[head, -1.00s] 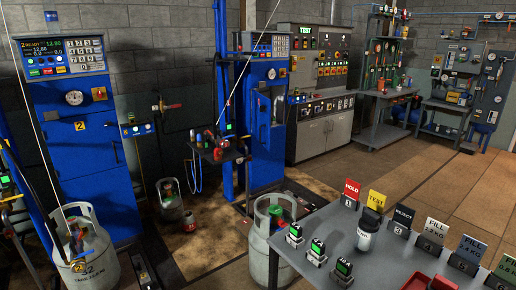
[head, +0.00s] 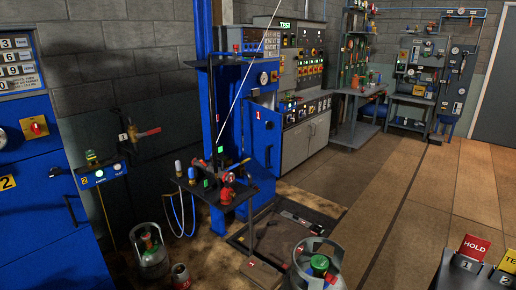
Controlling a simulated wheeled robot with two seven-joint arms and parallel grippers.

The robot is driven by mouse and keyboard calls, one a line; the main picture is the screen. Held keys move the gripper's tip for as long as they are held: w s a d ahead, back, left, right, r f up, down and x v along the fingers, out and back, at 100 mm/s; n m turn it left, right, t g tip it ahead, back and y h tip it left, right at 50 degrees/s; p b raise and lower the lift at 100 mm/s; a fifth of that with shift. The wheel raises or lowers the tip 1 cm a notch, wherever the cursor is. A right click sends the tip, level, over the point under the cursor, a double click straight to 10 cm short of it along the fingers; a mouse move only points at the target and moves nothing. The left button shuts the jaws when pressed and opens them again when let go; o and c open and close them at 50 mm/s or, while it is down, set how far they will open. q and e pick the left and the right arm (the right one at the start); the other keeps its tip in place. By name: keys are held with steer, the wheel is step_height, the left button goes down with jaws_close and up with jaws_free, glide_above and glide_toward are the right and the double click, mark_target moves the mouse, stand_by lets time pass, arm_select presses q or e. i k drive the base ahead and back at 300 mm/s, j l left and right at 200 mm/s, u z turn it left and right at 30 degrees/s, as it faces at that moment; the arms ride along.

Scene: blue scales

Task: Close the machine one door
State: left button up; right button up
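Machine one is the tall blue cabinet (head: 232,100) near the middle of the head view, behind a blue post. Its blue door (head: 267,142), marked with a red 1 label, is on the right part of its front. The door appears to stand open, angled out from the cabinet; the exact angle is hard to tell. A gauge (head: 263,78) sits above the door. Part of the cabinet front is hidden by the post and a small dark shelf. Neither of my grippers is in view.
The dark shelf (head: 210,185) with fittings juts out before machine one. A platform (head: 285,230) lies on the floor, with a gas cylinder (head: 318,268) in front. Another cylinder (head: 150,255) stands at left near machine two (head: 50,190). Open floor (head: 375,200) lies to the right.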

mark_target(263, 146)
steer(key=i+j+z, duration=0.15)
steer(key=i+j, duration=0.4)
steer(key=i+j+z, duration=0.2)
steer(key=i+j, duration=0.35)
steer(key=j, duration=0.15)
